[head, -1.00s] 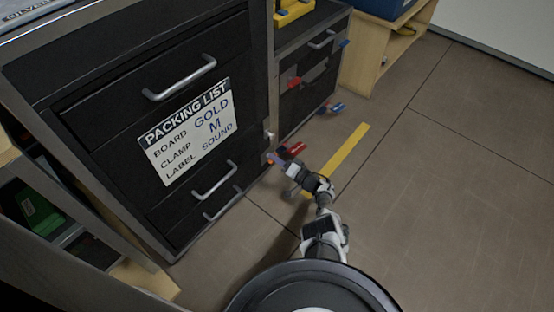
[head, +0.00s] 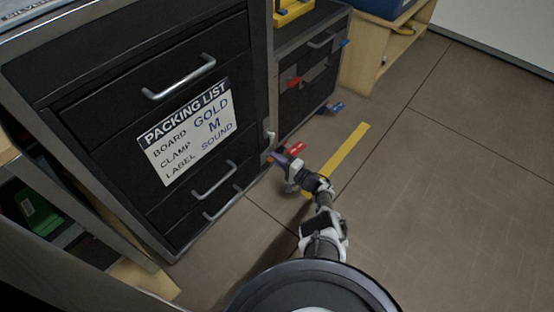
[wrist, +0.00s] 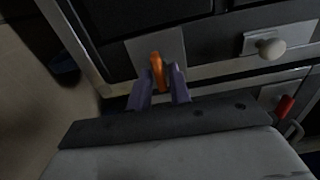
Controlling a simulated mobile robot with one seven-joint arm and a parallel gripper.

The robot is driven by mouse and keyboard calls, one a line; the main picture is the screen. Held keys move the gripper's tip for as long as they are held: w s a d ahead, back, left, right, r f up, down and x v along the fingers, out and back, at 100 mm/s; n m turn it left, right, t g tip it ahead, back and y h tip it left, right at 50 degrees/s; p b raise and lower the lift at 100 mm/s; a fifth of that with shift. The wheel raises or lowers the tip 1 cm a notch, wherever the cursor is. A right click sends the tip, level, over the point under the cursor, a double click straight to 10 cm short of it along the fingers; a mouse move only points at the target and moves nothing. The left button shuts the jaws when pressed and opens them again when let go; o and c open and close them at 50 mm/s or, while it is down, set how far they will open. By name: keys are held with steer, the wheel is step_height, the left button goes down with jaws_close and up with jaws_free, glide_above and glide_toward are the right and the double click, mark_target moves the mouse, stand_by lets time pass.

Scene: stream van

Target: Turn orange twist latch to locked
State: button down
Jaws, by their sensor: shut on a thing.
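The orange twist latch (wrist: 157,70) sits on a grey plate on the dark cabinet front in the wrist view. It points roughly up and down in that picture, slightly tilted. My gripper (wrist: 161,86) has its two purple fingers on either side of the latch and is shut on it. In the head view my gripper (head: 279,157) is low at the cabinet's right corner, and only a speck of the latch shows there, mostly hidden by the fingers.
A pale round knob (wrist: 271,48) and a red handle (wrist: 284,106) are to the right in the wrist view. A drawer cabinet with a packing list sign (head: 188,132) stands left. A yellow floor strip (head: 348,158) lies on open floor at right.

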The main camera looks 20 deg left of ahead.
stand_by(0.3)
steer(key=c, duration=1.5)
jaws_free()
steer(key=shift+d, duration=0.1)
steer(key=p+v, duration=0.3)
steer(key=v, duration=1)
steer(key=shift+d+p, duration=0.3)
steer(key=shift+s, duration=0.1)
